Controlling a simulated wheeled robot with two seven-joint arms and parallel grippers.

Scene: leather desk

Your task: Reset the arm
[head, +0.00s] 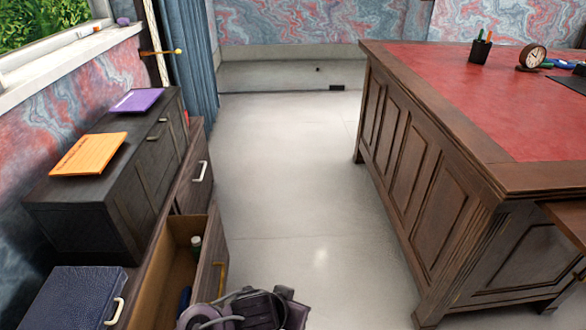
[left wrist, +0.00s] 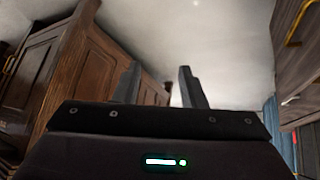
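My left gripper (left wrist: 159,70) shows in the left wrist view. Its two dark fingers stand apart with nothing between them, so it is open and empty. Bare floor and the side of the wooden desk show beyond the fingers. In the head view, part of my left arm (head: 250,309) shows at the bottom edge, close to the open drawer (head: 170,262). I cannot tell from the head view whether it touches the drawer. My right arm and right gripper are in neither view.
A large wooden desk (head: 425,180) with a red leather top stands at the right.

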